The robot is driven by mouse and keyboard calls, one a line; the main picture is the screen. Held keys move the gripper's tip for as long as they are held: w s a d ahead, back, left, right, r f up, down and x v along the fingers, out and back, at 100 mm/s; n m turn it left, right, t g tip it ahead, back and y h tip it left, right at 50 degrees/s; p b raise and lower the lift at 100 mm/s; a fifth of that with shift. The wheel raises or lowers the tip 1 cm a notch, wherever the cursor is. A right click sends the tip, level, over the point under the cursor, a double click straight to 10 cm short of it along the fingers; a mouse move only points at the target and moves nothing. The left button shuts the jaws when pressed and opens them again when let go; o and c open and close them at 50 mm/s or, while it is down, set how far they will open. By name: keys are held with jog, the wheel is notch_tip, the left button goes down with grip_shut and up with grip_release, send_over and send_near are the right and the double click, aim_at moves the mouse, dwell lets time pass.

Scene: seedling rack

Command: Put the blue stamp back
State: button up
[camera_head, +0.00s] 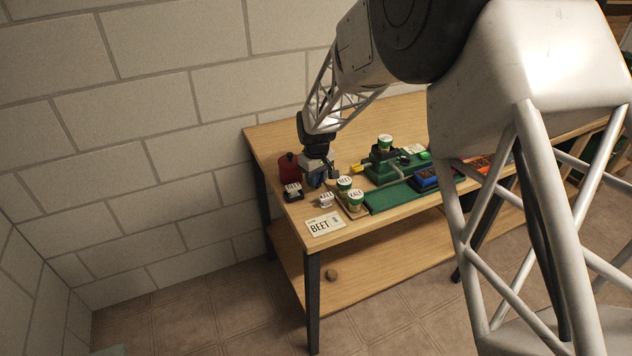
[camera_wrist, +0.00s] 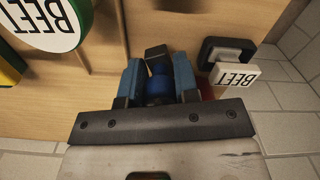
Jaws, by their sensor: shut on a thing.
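My gripper (camera_wrist: 157,80) is shut on the blue stamp (camera_wrist: 158,90). In the wrist view, the stamp's rounded blue handle sits between the two blue fingers, with a dark block (camera_wrist: 156,54) just beyond it. In the head view, my gripper (camera_head: 316,178) is low over the table's left end, and the stamp is mostly hidden by the fingers. A dark stand with a white BEET label (camera_wrist: 238,73) is beside the gripper; in the head view a small labelled dark stand (camera_head: 294,191) is left of it. I cannot tell whether the stamp touches the table.
Two labelled cups, one BEET (camera_head: 344,185) and one KALE (camera_head: 355,198), stand right of my gripper. A small white labelled block (camera_head: 326,201) and a BEET card (camera_head: 325,225) lie in front. A red piece (camera_head: 288,166) stands behind. A green tray (camera_head: 392,196) lies right.

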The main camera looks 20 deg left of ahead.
jog(key=shift+f, duration=0.7)
jog(key=shift+f, duration=0.15)
jog(key=o, duration=0.8)
jog(key=shift+r, duration=0.2)
notch_tip(320, 180, up, 12)
jog(key=shift+f, duration=0.1)
dwell(0.6)
